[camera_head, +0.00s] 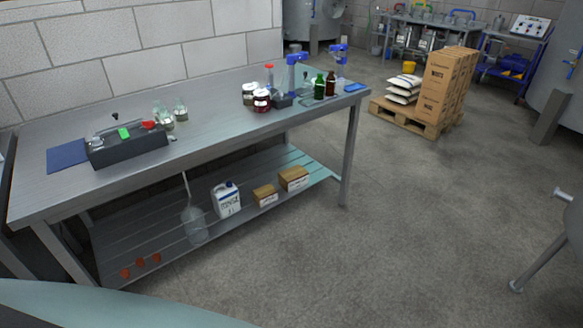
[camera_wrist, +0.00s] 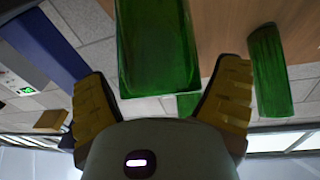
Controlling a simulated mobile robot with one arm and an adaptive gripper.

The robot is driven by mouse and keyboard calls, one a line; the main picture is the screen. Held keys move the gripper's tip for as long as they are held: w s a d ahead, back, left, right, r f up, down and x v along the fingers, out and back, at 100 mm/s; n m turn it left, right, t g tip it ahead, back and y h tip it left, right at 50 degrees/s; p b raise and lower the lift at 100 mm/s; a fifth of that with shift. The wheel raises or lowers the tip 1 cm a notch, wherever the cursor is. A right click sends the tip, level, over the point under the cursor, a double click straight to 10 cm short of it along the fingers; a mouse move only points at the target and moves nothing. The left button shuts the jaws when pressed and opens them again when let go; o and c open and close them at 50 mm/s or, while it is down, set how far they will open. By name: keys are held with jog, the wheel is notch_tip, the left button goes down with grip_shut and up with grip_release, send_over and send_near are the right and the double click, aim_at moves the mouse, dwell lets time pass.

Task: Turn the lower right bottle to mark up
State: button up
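In the wrist view my gripper (camera_wrist: 166,75) shows its two yellow ridged fingers spread apart. A large dark green bottle-like thing (camera_wrist: 158,40) fills the space between and beyond the fingertips, with gaps at the sides; I see no clear contact. A second green one (camera_wrist: 270,70) is at the right, outside the right finger. A small green piece (camera_wrist: 188,104) shows below the large one. Which of these is the lower right bottle, and which way its mark faces, I cannot tell. My gripper is not seen in the head view.
The wrist view has a brown surface (camera_wrist: 285,25) at upper right and a blue panel (camera_wrist: 52,42) at left. In the head view a steel bench (camera_head: 215,105) carries jars, a dark tray (camera_head: 130,152) and a small green bottle (camera_head: 319,87). Boxes (camera_head: 447,85) stand on a pallet; the middle floor is clear.

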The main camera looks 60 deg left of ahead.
jog(key=shift+o, duration=0.6)
jog(key=shift+a, duration=0.1)
jog(key=shift+a+f, duration=0.2)
jog(key=shift+a, duration=0.25)
jog(key=a, duration=1.1)
jog(key=shift+w+f, duration=0.3)
jog(key=shift+w, duration=0.1)
